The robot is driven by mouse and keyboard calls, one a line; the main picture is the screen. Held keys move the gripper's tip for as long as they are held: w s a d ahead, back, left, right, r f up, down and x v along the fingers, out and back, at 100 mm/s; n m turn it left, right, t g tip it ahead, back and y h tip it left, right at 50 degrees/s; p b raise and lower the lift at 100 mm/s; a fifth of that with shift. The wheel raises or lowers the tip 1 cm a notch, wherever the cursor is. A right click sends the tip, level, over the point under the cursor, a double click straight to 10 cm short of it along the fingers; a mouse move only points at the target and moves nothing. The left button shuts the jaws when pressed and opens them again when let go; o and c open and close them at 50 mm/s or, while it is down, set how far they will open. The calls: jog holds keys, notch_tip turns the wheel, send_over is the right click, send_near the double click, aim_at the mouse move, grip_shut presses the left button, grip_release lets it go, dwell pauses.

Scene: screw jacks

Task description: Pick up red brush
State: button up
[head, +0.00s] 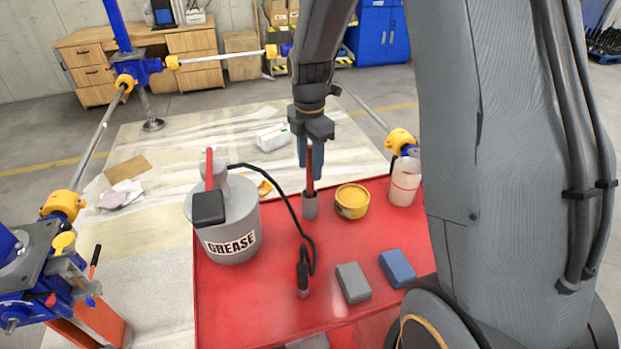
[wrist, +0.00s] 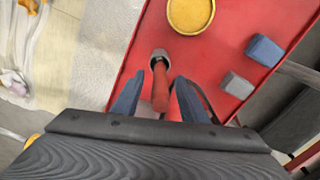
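The red brush (head: 309,178) stands upright on the red table, its red handle up and a grey cup-shaped part (head: 310,208) at its foot. I cannot tell whether that grey part is a holder or the brush's own end. My gripper (head: 314,165) points down over the handle, with its blue fingers beside it. In the wrist view the brush handle (wrist: 160,92) lies between the two fingers of my gripper (wrist: 158,88). A gap shows on each side of it, so the gripper is open. The handle's top is partly hidden by the gripper in the head view.
The red tabletop (head: 240,300) also carries a grey grease can (head: 232,238) with a black hose, a yellow tin (head: 352,201), a whitish container (head: 404,182), a grey block (head: 353,282) and a blue block (head: 397,268). The tin stands close right of the brush.

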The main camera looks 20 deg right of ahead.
jog(key=shift+f, duration=0.65)
jog(key=shift+c, duration=0.5)
grip_shut()
